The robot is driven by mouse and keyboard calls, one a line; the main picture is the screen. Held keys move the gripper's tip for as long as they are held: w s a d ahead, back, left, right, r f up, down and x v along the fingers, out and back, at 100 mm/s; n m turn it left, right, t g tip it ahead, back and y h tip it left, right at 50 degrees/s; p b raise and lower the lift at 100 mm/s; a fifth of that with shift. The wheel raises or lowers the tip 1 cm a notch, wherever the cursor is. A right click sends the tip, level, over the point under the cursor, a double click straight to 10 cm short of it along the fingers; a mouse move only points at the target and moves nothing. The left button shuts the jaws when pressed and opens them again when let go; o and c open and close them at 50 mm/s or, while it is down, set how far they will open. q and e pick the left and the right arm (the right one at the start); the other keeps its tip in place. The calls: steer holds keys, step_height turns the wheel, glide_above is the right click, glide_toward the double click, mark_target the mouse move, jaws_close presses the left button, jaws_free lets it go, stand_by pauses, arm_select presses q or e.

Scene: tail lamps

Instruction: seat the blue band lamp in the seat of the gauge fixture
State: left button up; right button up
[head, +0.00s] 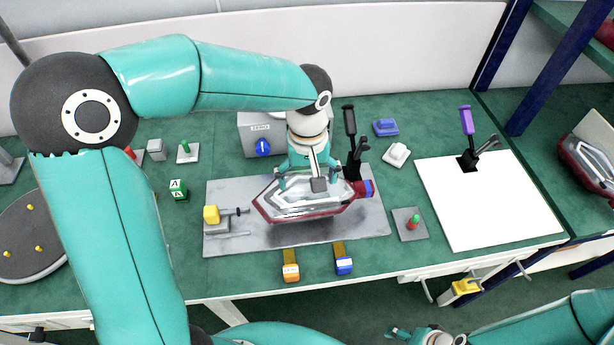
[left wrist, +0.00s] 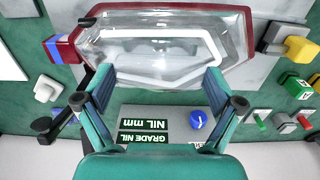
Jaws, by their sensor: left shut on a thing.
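The blue band lamp (head: 300,207), clear with a dark red rim and a blue band at its right end, lies lengthwise over the grey plate of the gauge fixture (head: 220,185). My left gripper (head: 310,180) comes down from above and is shut on the lamp. In the left wrist view, the lamp (left wrist: 160,45) spans the top between the two fingers, with its blue band at left. The lamp hides the seat, and I cannot tell whether it touches the plate. My right gripper (head: 400,332) is low at the bottom edge, away from the table; its jaws are unclear.
A yellow-knobbed clamp (head: 212,215) stands at the plate's left end. Black clamp levers (head: 352,150) rise behind its right end. Orange (head: 290,270) and blue (head: 343,264) blocks lie in front. A white board (head: 490,205) is at right. Another lamp (head: 590,165) is far right.

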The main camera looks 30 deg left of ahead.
arm_select(q)
steer(key=shift+f+b, duration=1.05)
steer(key=shift+f, duration=0.25)
steer(key=o, duration=1.5)
steer(key=shift+r, duration=0.1)
steer(key=shift+c, duration=0.2)
step_height(320, 180, up, 12)
